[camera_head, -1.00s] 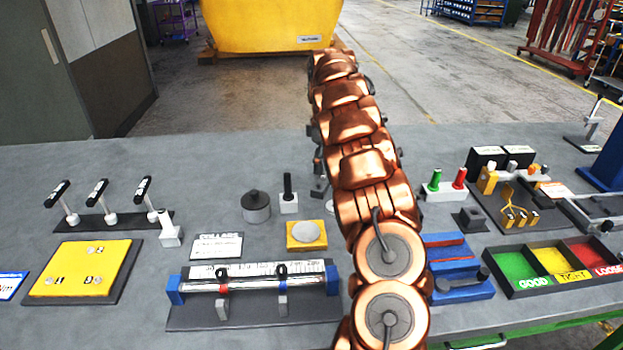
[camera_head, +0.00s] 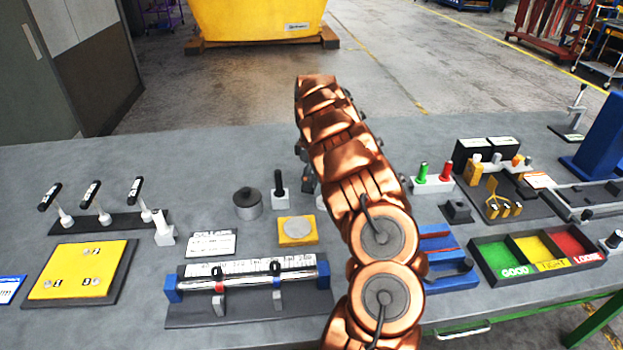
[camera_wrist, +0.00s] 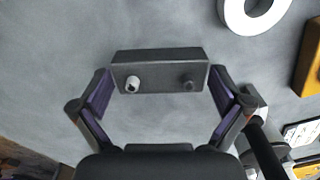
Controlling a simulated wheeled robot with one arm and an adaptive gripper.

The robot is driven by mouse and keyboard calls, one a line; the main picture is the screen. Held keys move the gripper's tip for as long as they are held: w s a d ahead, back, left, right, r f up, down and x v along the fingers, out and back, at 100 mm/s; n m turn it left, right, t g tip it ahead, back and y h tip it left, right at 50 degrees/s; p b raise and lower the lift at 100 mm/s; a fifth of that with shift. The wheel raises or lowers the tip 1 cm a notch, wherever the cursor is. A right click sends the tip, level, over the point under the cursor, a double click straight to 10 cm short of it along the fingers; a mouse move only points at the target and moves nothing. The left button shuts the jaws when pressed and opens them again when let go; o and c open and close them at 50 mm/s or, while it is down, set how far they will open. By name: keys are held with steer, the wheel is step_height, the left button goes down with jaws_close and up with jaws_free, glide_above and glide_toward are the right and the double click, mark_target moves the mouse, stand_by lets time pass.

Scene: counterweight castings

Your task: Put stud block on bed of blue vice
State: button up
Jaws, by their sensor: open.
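The stud block (camera_wrist: 160,72) is a dark grey bar with two studs on its face, one pale and one dark. In the wrist view it lies on the grey bench top, between the fingers of my gripper (camera_wrist: 160,80). The gripper is open, with one fingertip close to each end of the block; whether they touch it I cannot tell. In the head view my arm hides most of the gripper and the block. The blue vice (camera_head: 450,280) stands right of my arm, with a red strip along it; its left part is hidden by my arm.
A black-handled tool in a pale base (camera_head: 280,190) stands close to my gripper and shows at the wrist view's lower right (camera_wrist: 262,145). A white ring (camera_wrist: 252,12) lies nearby. A yellow block with a disc (camera_head: 297,231) and a collar rack (camera_head: 250,312) are in front; a sorting tray (camera_head: 490,270) is right.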

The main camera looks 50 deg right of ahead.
steer(key=c, duration=1.4)
